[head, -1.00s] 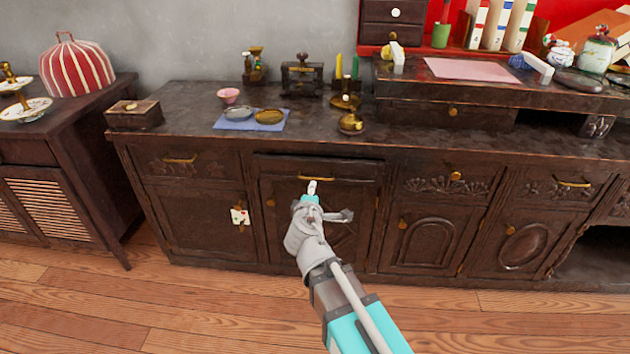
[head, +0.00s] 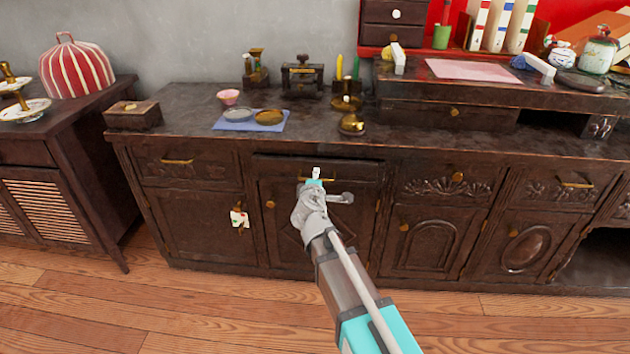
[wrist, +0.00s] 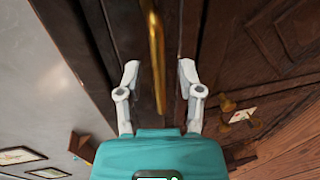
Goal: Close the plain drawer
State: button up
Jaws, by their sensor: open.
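The plain drawer (head: 275,170) is in the middle of the dark sideboard in the head view. Its front stands slightly out from the cabinet, with a dark gap along its top. Its brass bar handle (wrist: 155,50) runs lengthwise between my fingers in the wrist view. My gripper (head: 316,174) is in front of the drawer front and hides part of the handle in the head view. In the wrist view my gripper (wrist: 159,75) is open, with one finger on each side of the handle. I cannot tell whether the fingers touch the drawer front.
The drawer at left (head: 180,160) and the carved drawer at right (head: 445,182) look shut. A white card (head: 239,218) hangs on the lower left door. A blue mat (head: 240,126) with dishes lies on the sideboard top. Wooden floor (head: 220,310) in front is clear.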

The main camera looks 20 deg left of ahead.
grip_shut()
jog(key=shift+r+x, duration=0.2)
jog(key=shift+x, duration=0.85)
jog(key=shift+r+x, duration=0.2)
jog(key=shift+x, duration=0.8)
jog(key=shift+w, duration=0.15)
grip_release()
jog(key=shift+s, duration=0.25)
